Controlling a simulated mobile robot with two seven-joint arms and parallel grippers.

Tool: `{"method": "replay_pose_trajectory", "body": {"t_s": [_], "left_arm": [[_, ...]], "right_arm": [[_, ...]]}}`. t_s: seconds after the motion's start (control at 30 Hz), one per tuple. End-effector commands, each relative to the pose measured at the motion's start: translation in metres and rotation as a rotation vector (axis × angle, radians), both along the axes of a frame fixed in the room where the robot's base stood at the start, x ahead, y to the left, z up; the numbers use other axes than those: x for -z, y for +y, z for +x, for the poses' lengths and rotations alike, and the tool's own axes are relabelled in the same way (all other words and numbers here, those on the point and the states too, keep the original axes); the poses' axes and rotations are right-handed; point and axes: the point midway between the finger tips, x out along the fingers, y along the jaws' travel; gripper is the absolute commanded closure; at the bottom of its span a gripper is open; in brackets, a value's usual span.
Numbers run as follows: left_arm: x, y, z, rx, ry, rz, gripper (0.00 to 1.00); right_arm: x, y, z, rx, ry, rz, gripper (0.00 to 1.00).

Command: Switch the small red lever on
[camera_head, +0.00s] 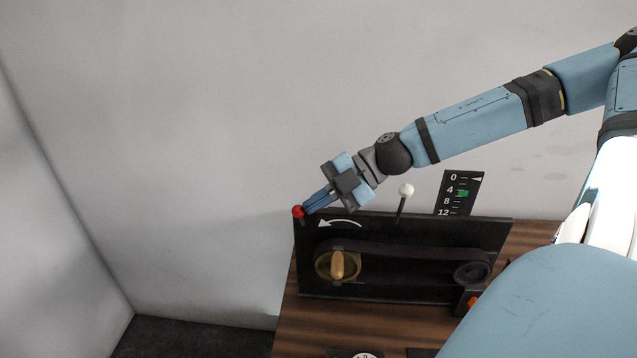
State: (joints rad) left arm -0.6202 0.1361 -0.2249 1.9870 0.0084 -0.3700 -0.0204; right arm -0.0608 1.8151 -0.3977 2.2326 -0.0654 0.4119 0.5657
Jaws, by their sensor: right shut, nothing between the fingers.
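The small red lever shows as a red ball knob (298,211) at the top left corner of a black upright panel (405,290). Its stem is short and mostly hidden in this view. My right gripper (308,209) reaches in from the right, shut and empty. Its fingertips are right beside the red knob, on its right side; I cannot tell whether they touch it. My left gripper is not in view.
A white-knobbed lever (406,190) stands behind the panel's top edge. A scale board (459,192) with a green marker stands to its right. The panel carries a brass wheel with a wooden handle (337,265), a belt and a dark pulley (472,272). The wooden table (300,335) is below.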

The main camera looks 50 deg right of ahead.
Motion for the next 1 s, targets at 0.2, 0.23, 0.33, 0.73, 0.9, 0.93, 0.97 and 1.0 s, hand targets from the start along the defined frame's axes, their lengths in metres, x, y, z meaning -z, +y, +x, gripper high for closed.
{"method": "replay_pose_trajectory", "body": {"t_s": [0.2,0.23,0.33,0.73,0.9,0.93,0.97,1.0], "left_arm": [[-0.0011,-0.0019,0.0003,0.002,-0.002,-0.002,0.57],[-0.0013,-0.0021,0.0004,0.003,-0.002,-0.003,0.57],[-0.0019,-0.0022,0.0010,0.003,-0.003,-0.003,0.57],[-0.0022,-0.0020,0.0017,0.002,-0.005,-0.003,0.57],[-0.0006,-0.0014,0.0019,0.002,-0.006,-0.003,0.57],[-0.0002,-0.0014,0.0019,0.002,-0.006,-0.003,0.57],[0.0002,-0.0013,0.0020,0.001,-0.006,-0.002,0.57],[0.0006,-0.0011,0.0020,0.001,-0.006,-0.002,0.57]], "right_arm": [[0.0023,0.0012,-0.0010,0.001,0.002,0.001,1.00],[0.0024,0.0012,-0.0011,0.001,0.002,0.001,1.00],[0.0026,0.0014,-0.0012,0.001,0.002,0.002,1.00],[0.0026,0.0008,-0.0007,0.001,0.002,0.002,1.00],[0.0041,-0.0032,0.0026,0.001,0.002,0.002,1.00],[0.0045,-0.0042,0.0035,0.001,0.002,0.002,1.00],[0.0048,-0.0055,0.0045,0.001,0.002,0.002,1.00],[0.0052,-0.0072,0.0058,0.002,0.002,0.002,1.00]]}}
